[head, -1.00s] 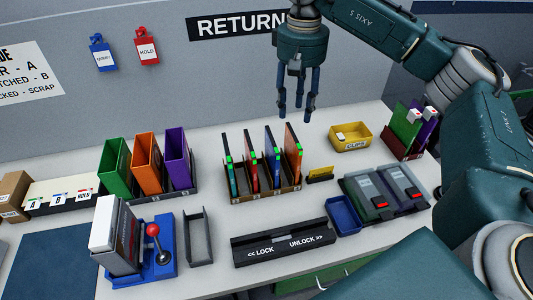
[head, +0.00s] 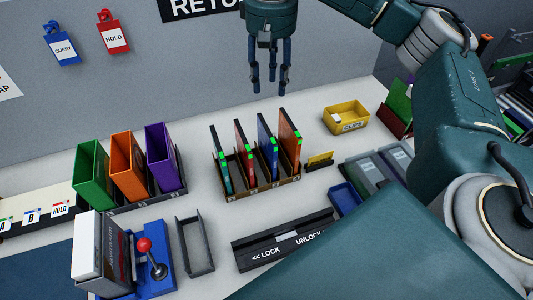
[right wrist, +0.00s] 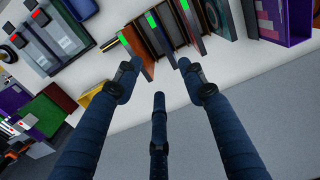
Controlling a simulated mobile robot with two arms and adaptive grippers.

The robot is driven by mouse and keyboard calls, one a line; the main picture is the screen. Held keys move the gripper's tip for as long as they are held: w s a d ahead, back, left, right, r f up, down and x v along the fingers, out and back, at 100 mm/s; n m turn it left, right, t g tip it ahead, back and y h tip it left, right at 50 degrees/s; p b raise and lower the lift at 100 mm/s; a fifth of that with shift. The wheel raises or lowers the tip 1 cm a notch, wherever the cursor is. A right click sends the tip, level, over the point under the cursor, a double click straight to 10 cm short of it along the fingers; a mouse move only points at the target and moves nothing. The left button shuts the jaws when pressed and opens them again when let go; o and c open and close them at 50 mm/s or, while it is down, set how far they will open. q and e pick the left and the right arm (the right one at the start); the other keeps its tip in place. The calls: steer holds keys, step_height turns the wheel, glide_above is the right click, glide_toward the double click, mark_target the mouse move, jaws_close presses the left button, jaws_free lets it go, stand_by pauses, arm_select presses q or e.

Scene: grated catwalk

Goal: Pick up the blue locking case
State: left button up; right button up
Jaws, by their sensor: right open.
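The blue locking case (head: 266,142) stands upright in a dark slotted rack (head: 262,191) with a green piece on its front edge. It stands between a red case (head: 244,150) and an orange case (head: 290,138); a teal case (head: 220,160) is at the left end. My right gripper (head: 269,90) is open and empty, its fingers pointing down, above and behind the rack. In the right wrist view its three fingers (right wrist: 158,76) are spread with the cases beyond them; I cannot tell surely which is the blue one there. My left gripper is not in view.
Green, orange and purple bins (head: 128,168) stand left of the rack. A yellow tray (head: 346,117) and a blue tray (head: 344,199) are to its right. The wall is behind.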

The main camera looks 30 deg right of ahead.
steer(key=b, duration=0.6)
glide_toward(269, 133)
steer(key=w+d+f, duration=0.2)
steer(key=w, duration=0.1)
steer(key=f+p, duration=0.1)
steer(key=f, duration=0.2)
steer(key=s+f+p, duration=0.1)
steer(key=f, duration=0.2)
steer(key=a+f+p, duration=0.1)
steer(key=f+p, duration=0.1)
steer(key=f, duration=0.1)
steer(key=shift+s+f, duration=0.2)
steer(key=shift+f, duration=0.5)
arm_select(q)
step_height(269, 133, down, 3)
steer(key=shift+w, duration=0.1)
arm_select(e)
jaws_close()
